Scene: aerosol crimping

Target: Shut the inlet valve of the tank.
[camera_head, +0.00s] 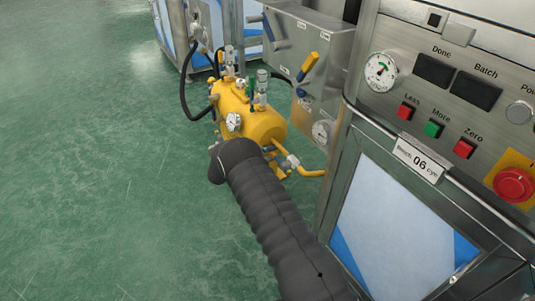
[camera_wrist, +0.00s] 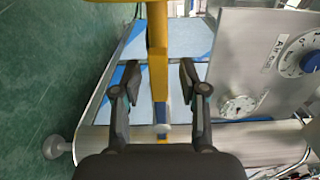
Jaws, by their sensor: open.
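The yellow tank (camera_head: 262,122) lies on its side near the middle of the head view, with gauges and clear fittings on top. A yellow pipe with a pale fitting (camera_head: 291,161) runs from its right end; whether this is the inlet valve I cannot tell. In the wrist view, my gripper (camera_wrist: 160,65) is open, with a finger on each side of a yellow bar (camera_wrist: 158,45). A small blue and white part (camera_wrist: 160,114) shows at the bar's lower end. Contact is not clear. In the head view my arm hides part of the tank, and the gripper is not visible.
A grey panel (camera_head: 283,50) with a yellow and blue lever (camera_head: 308,68) stands behind the tank; its dial and gauge (camera_wrist: 238,106) are right of my gripper. A steel cabinet with buttons (camera_head: 433,129) fills the right. Green floor (camera_head: 90,170) is clear at left.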

